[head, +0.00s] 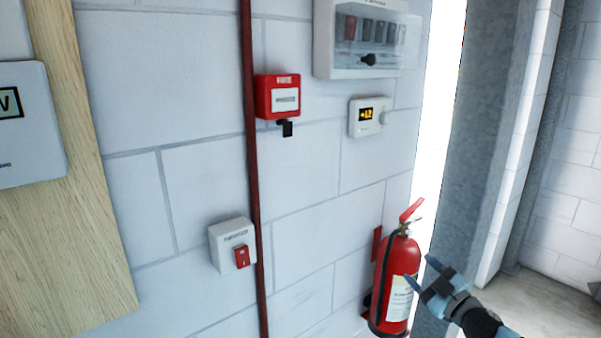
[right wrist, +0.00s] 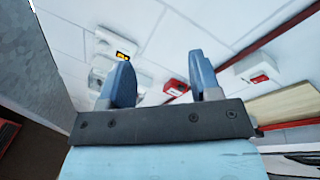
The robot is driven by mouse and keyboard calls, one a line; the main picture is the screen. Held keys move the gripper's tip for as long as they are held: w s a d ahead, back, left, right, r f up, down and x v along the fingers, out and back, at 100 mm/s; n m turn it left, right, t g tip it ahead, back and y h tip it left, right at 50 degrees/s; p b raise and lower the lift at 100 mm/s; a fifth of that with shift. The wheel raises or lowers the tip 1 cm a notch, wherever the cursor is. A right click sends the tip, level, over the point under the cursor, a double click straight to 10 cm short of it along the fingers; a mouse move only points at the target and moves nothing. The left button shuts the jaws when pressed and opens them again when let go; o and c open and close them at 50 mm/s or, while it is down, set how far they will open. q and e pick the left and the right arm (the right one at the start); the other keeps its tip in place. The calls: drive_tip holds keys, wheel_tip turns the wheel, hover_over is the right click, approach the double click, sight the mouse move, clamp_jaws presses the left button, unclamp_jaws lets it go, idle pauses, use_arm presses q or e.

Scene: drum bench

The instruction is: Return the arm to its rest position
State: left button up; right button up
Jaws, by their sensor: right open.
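My right gripper (head: 431,280) is at the lower right of the head view, in front of the right side of the red fire extinguisher (head: 397,275). Its two blue fingers stand apart with nothing between them. In the right wrist view the gripper (right wrist: 165,75) also shows open and empty, pointing toward the wall with its devices beyond the fingertips. My left gripper is not in view.
The white wall carries a red call box (head: 278,97), a thermostat (head: 369,116), a breaker box (head: 368,40) and a white switch box (head: 233,246). A red pipe (head: 251,170) runs down it. A grey metal post (head: 476,130) stands right of the extinguisher.

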drive_tip(key=s+d+f+m+g+h, duration=0.3)
drive_tip(key=s+f+m+h, duration=0.15)
drive_tip(key=s+f, duration=1.25)
drive_tip(key=s+d+f+g+h, duration=0.1)
drive_tip(key=s+f+g, duration=0.2)
drive_tip(key=s+f, duration=0.5)
drive_tip(key=s+f+g+h, duration=0.2)
drive_tip(key=s+f, duration=0.2)
drive_tip(key=s, duration=0.9)
drive_tip(key=w+a+m+t, duration=0.15)
drive_tip(key=a+m, duration=0.45)
drive_tip(key=a, duration=0.6)
wheel_tip(320, 180, up, 13)
drive_tip(key=p, duration=1.3)
drive_tip(key=shift+y, duration=0.35)
drive_tip(key=shift+s, duration=0.1)
